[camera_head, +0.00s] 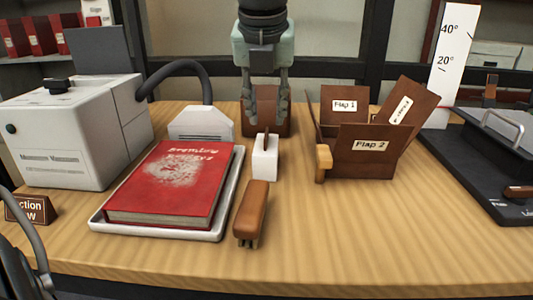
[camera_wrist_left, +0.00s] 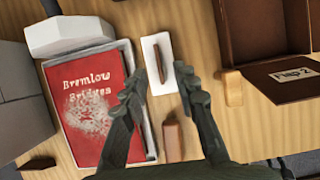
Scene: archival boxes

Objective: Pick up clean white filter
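A white block with a thin brown upright piece (camera_head: 265,157), which looks like the filter, stands on the table between the red book and the brown flap box. In the left wrist view it is a white rectangle (camera_wrist_left: 151,78) with the brown piece on it, just beyond my fingertips. My left gripper (camera_head: 266,118) points down above and around the top of this block. I cannot tell whether a finger touches the block. My right gripper is not in view.
A red book (camera_head: 172,180) lies in a white tray (camera_head: 226,215) to the left. A brown-handled brush (camera_head: 251,208) lies in front of the block. A brown flap box (camera_head: 363,165) is to the right. A white vacuum unit (camera_head: 65,140) with a hose stands far left.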

